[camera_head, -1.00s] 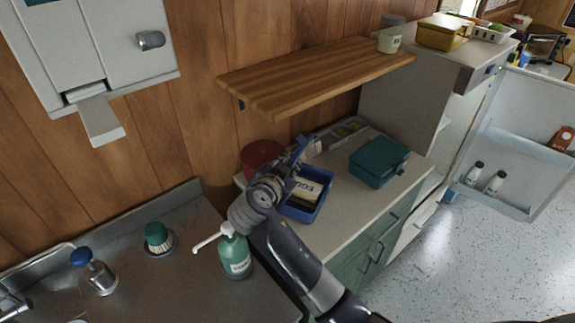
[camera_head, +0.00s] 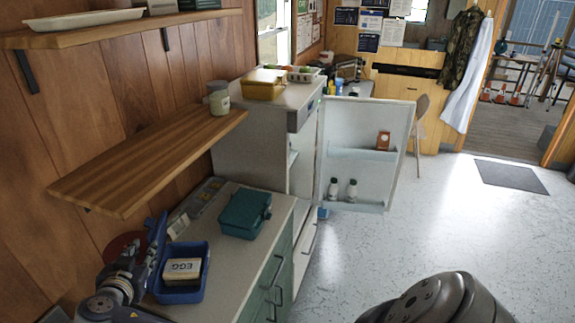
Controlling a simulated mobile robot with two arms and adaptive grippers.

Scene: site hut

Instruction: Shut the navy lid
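The navy box (camera_head: 183,294) stands on the counter at the lower left, with a block labelled EGG (camera_head: 182,270) inside. Its navy lid (camera_head: 155,250) stands up, open, along the box's left side. My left gripper is not in view.
A teal case (camera_head: 245,212) sits on the counter (camera_head: 232,261) behind the box. A wooden shelf (camera_head: 150,160) holding a jar (camera_head: 218,98) overhangs the counter's back. The fridge door (camera_head: 365,150) stands open at centre right. Open floor (camera_head: 450,230) lies to the right.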

